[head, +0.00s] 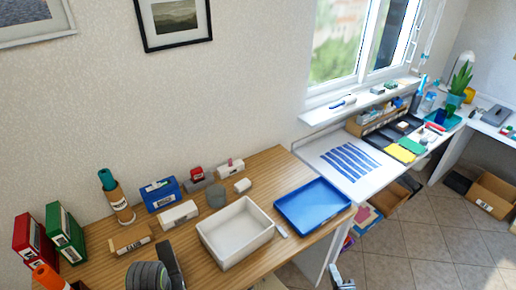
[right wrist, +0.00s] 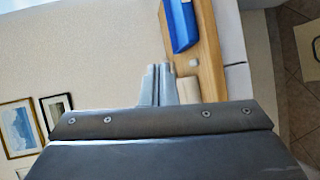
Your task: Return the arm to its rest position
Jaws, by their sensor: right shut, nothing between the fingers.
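My right gripper (head: 340,280) shows small at the bottom edge of the head view, right of the wooden table and in front of it. In the right wrist view its two grey fingers (right wrist: 159,68) are together with nothing between them. They point towards the wooden table (right wrist: 208,50) and the blue tray (right wrist: 181,25), apart from both as far as I can tell. The rest of the right arm is mostly out of the head view. My left gripper is not in view.
The wooden table (head: 276,163) bears a white bin (head: 259,254), a blue tray (head: 333,227), red and green binders, and small boxes at the back. A white desk (head: 310,150) with a striped sheet adjoins it. Tiled floor (head: 400,250) lies open at the right; a cardboard box (head: 488,208) stands there.

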